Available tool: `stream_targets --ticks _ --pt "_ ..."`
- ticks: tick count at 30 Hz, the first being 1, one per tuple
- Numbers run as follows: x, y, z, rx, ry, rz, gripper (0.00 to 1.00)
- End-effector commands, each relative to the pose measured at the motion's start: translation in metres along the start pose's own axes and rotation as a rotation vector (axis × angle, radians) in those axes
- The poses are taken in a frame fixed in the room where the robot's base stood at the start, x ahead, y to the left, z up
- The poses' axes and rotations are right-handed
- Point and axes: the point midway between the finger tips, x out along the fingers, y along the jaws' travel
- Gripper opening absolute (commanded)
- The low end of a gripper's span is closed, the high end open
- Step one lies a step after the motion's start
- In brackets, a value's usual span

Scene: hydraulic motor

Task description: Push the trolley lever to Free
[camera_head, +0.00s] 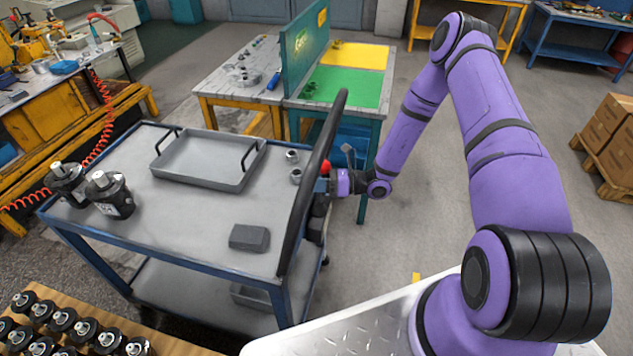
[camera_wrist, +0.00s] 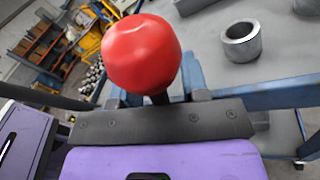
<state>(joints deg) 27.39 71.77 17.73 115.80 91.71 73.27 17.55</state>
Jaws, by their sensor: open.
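The trolley (camera_head: 205,235) has a grey top, a blue frame and a tall black handle (camera_head: 311,185) at its right end. The lever's red ball knob (camera_head: 326,168) shows beside the handle, and it is large in the wrist view (camera_wrist: 142,55). Its dark stem is short and mostly hidden behind my gripper's dark plate. My gripper (camera_head: 334,184) is at the trolley's right end, by the knob. In the wrist view my gripper (camera_wrist: 158,97) is open, with the stem appearing between its fingertips. I cannot tell whether they touch. No Free marking is legible.
On the trolley top are a grey tray (camera_head: 205,178), two black motors (camera_head: 110,195), a dark block (camera_head: 249,237) and small metal rings (camera_head: 295,175). A workbench with a green mat (camera_head: 345,87) stands behind.

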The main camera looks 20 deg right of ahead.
Motion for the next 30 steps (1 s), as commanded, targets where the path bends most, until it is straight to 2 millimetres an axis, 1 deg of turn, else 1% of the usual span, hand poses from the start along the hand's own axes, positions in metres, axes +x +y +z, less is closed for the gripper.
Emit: stream_targets --ticks 3,8,9,20,26,30 --pt "0.000 0.000 0.000 0.000 0.000 0.000 0.41" --pt "0.000 0.000 0.000 0.000 0.000 0.000 0.04" --pt "0.000 0.000 0.000 0.000 0.000 0.000 0.00" --pt "0.000 0.003 0.000 -0.026 0.005 -0.002 0.00" --pt "0.002 0.010 0.000 -0.118 0.025 -0.011 0.00" --pt "0.004 0.019 -0.003 -0.223 0.046 -0.020 0.00"
